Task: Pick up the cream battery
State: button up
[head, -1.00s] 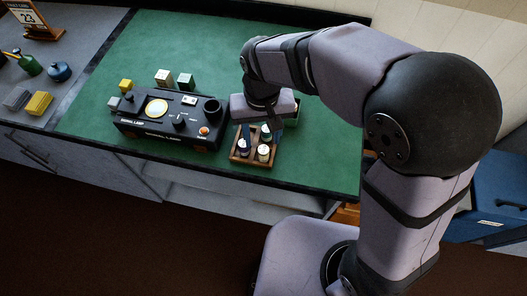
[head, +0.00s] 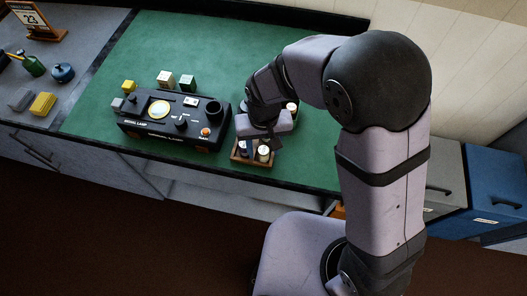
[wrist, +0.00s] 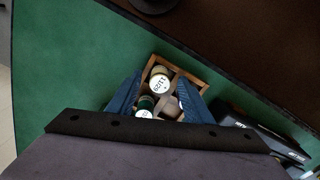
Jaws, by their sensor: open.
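The cream battery (head: 264,151) stands upright at the front right of a small wooden crate (head: 238,160). In the wrist view its pale labelled top (wrist: 160,78) shows between my two blue fingers, near their tips. My gripper (wrist: 160,84) is open over the crate (wrist: 183,67), with nothing held. I cannot tell how far the fingertips are above the battery. A green battery (wrist: 145,106) stands beside it, partly hidden by my gripper's body. In the head view my gripper (head: 262,142) covers the back of the crate.
A black lamp tester box (head: 170,140) stands close left of the crate. Several small blocks (head: 165,79) lie behind it. A white-topped round item (head: 291,107) is behind my gripper. The counter's front edge (head: 290,183) runs close before the crate. Green mat right of the crate is clear.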

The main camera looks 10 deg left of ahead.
aim_at(263, 150)
grip_shut()
notch_tip(263, 150, up, 10)
jog(key=b, duration=0.2)
jog(key=w+a+r+p, duration=0.1)
jog(key=w+a+p, duration=0.2)
jog(key=a+p, duration=0.1)
jog(key=w+a+p, duration=0.2)
jog(key=a+p, duration=0.2)
jog(key=a, duration=0.3)
jog(key=w+a+r+n+p, duration=0.1)
jog(key=w+a+p, duration=0.2)
jog(key=a, duration=0.3)
jog(key=shift+w+r+p, duration=0.3)
jog(key=shift+r+p, duration=0.05)
jog(key=shift+p, duration=0.35)
